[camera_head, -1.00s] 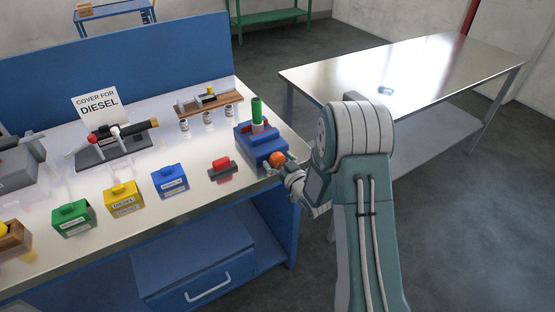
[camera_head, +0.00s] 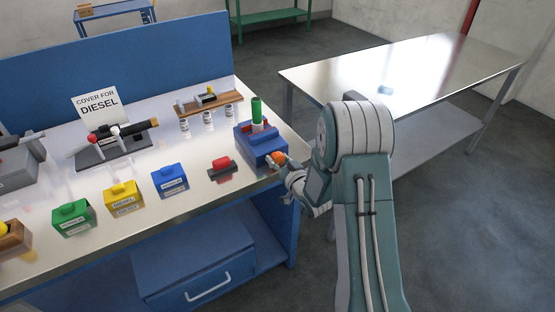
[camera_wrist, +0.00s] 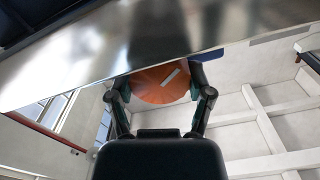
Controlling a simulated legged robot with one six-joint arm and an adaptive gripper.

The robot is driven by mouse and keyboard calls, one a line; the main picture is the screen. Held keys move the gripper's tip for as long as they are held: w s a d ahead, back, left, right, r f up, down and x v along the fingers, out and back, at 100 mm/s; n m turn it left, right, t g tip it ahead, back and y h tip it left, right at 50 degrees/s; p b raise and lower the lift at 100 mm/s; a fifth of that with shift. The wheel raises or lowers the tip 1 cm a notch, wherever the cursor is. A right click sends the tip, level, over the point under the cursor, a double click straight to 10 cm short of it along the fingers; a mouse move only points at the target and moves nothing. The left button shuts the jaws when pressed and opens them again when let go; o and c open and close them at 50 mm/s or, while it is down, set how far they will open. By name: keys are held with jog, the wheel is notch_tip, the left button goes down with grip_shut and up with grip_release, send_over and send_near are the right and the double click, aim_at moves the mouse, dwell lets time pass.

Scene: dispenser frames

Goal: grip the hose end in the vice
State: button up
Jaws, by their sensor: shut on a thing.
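The blue vice (camera_head: 263,149) stands at the right end of the workbench. The green hose end (camera_head: 257,110) stands upright at its jaws; I cannot tell how tightly they hold it. An orange round knob (camera_head: 280,157) sits on the vice's near right side. My gripper (camera_head: 285,166) is at that knob and partly covers it. In the wrist view, my gripper (camera_wrist: 161,92) is shut on the orange knob (camera_wrist: 160,84), with one finger on each side and a white stripe on the knob's face. The hose end is outside the wrist view.
A red piece on a dark base (camera_head: 222,167) lies left of the vice. Blue (camera_head: 170,181), yellow (camera_head: 125,200) and green (camera_head: 74,219) boxes line the bench front. A wooden rack (camera_head: 212,103) is behind. A bare metal table (camera_head: 420,70) stands right.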

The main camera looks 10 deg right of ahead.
jog(key=shift+d+m, duration=0.1)
jog(key=shift+m, duration=1.1)
jog(key=shift+w, duration=0.1)
jog(key=o, duration=1.1)
jog(key=shift+o, duration=0.2)
jog(key=v, duration=1.2)
